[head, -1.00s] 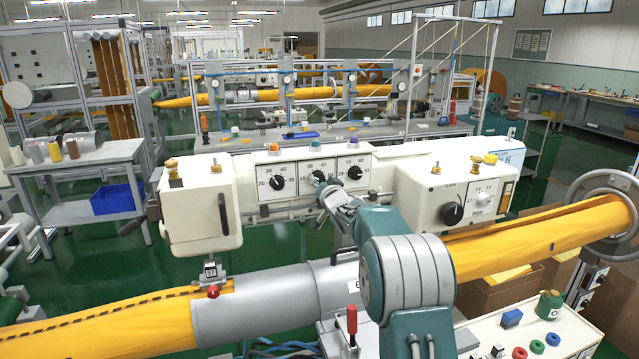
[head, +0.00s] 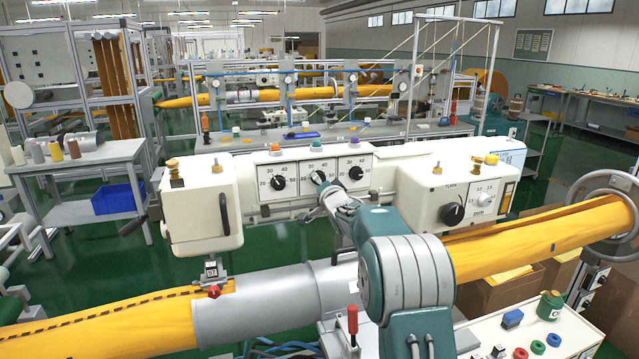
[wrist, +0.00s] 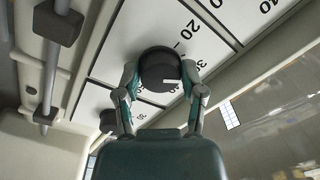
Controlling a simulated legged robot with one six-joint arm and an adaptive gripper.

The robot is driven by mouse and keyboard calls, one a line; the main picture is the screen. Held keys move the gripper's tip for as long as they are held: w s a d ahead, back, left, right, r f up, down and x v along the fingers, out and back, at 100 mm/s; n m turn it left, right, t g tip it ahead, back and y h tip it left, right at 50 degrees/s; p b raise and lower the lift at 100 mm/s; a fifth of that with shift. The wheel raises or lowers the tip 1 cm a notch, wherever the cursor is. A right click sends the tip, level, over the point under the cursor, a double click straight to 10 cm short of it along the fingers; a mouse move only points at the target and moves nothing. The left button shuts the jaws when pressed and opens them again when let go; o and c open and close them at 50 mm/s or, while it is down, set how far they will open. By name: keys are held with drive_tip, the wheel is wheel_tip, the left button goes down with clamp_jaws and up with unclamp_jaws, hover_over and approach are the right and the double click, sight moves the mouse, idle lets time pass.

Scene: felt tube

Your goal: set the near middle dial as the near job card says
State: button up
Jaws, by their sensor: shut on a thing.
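The near middle dial (head: 317,178) is a dark round knob on a white scale plate, between two like dials on the near machine's front. My gripper (head: 323,187) reaches it from below right and partly covers it. In the wrist view my gripper (wrist: 160,80) has one finger on each side of the dark knob (wrist: 156,62), shut on it. A short white mark on the knob points to the picture's right. Part of the scale is hidden by knob and fingers. I cannot make out a readable job card.
The left dial (head: 277,183) and right dial (head: 355,173) sit close on either side. A cream box (head: 200,210) stands left and a larger cream control box (head: 440,190) right. A yellow felt tube (head: 110,315) runs below, through a grey sleeve (head: 265,303).

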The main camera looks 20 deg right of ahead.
drive_tip(key=shift+f, duration=0.1)
drive_tip(key=o, duration=1.1)
drive_tip(key=shift+d, duration=0.1)
drive_tip(key=shift+o, duration=0.2)
drive_tip(key=s, duration=1.1)
drive_tip(key=shift+s+d+f, duration=0.15)
drive_tip(key=shift+s+f, duration=0.15)
drive_tip(key=shift+s, duration=0.1)
